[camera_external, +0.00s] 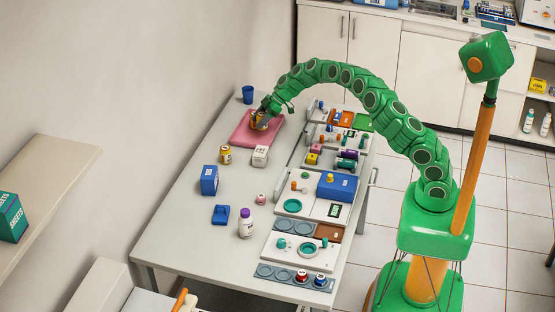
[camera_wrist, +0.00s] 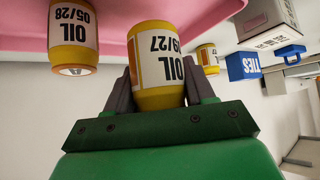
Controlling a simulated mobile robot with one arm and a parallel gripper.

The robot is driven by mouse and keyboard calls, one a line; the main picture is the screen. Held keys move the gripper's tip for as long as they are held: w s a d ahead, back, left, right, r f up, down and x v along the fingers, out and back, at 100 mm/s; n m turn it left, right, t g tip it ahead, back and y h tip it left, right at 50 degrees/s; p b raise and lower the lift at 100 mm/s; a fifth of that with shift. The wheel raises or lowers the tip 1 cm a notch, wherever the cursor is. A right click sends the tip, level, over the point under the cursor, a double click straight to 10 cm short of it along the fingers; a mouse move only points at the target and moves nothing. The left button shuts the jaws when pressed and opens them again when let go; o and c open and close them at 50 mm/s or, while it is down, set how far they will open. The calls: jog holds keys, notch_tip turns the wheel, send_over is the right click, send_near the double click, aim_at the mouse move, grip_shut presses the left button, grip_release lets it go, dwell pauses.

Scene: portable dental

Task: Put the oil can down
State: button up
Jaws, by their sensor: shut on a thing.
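My gripper (camera_external: 264,108) is over the pink tray (camera_external: 249,141) at the far end of the table. In the wrist view, which is upside down, my gripper (camera_wrist: 163,88) is shut on a yellow oil can (camera_wrist: 157,55) with a white label ending in 9/27. A second oil can (camera_wrist: 74,34), marked 05/28, stands beside it at the tray (camera_wrist: 118,22). A third yellow can (camera_external: 225,155) stands on the table outside the tray; it also shows in the wrist view (camera_wrist: 208,58). I cannot tell whether the held can touches the tray.
A white box (camera_external: 260,156) and a blue TIES box (camera_external: 209,180) stand in front of the tray. A blue cup (camera_external: 248,94) is behind it. Trays of small parts (camera_external: 337,141) line the table's right side.

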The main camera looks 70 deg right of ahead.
jog(key=shift+w+f, duration=0.4)
jog(key=shift+f, duration=0.15)
jog(key=shift+d+f, duration=0.1)
jog(key=shift+w+d+f, duration=0.1)
jog(key=shift+w+f, duration=0.2)
jog(key=shift+w, duration=0.05)
jog(key=shift+f, duration=1.45)
jog(key=shift+s+f, duration=0.1)
jog(key=o, duration=0.8)
